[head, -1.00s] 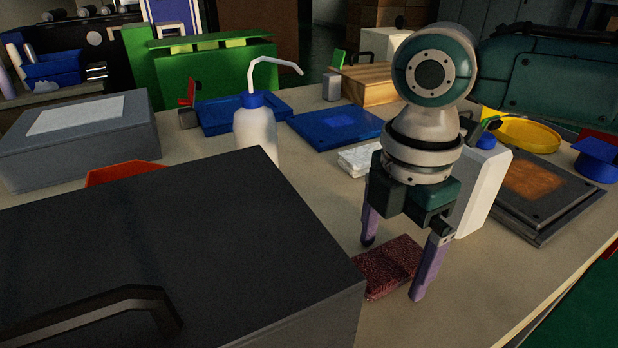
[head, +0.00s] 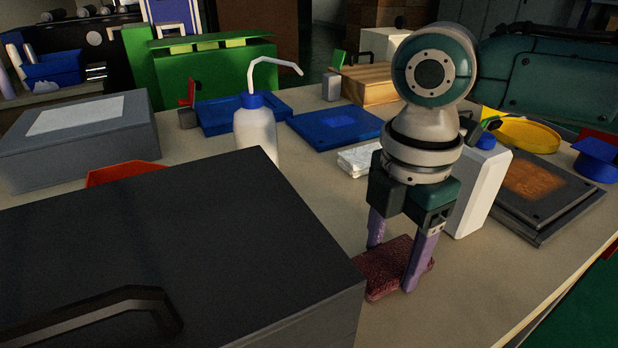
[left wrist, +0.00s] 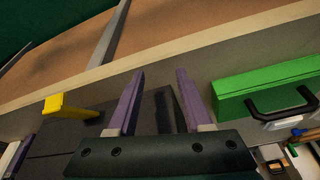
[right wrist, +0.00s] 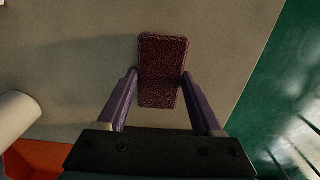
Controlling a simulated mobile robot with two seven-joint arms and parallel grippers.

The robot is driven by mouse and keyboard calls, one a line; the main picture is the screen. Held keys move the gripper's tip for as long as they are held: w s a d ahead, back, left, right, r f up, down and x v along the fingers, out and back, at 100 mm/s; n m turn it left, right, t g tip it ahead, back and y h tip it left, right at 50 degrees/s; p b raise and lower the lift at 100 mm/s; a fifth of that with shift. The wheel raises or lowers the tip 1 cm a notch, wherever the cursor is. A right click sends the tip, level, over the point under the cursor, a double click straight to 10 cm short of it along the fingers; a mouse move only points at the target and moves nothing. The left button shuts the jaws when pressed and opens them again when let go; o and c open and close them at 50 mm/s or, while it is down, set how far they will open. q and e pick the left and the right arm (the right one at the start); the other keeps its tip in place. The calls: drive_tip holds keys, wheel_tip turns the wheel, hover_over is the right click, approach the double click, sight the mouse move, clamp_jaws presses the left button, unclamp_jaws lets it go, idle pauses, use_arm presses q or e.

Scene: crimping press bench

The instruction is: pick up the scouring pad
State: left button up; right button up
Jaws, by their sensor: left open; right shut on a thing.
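The scouring pad (head: 386,270) is a dark red, rough, flat rectangle on the bench, just right of the big dark box in the head view. It also shows in the right wrist view (right wrist: 163,62). My right gripper (head: 394,266) points down with its purple fingers shut on the pad's two sides. In the right wrist view its fingertips (right wrist: 160,78) touch the pad's left and right edges. I cannot tell whether the pad is off the bench. My left gripper (left wrist: 158,78) is open and empty in the left wrist view; it does not show in the head view.
The dark box (head: 170,250) with a handle fills the near left. A white jug (head: 480,190) stands close behind my right gripper. Bare bench lies right of the pad.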

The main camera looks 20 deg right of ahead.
sight(391, 260)
use_arm(q)
drive_tip(key=shift+r, duration=0.1)
use_arm(e)
drive_tip(key=shift+r, duration=0.1)
use_arm(q)
wheel_tip(391, 260, up, 5)
drive_tip(key=p, duration=0.5)
drive_tip(key=shift+r, duration=0.2)
use_arm(e)
wheel_tip(391, 260, up, 20)
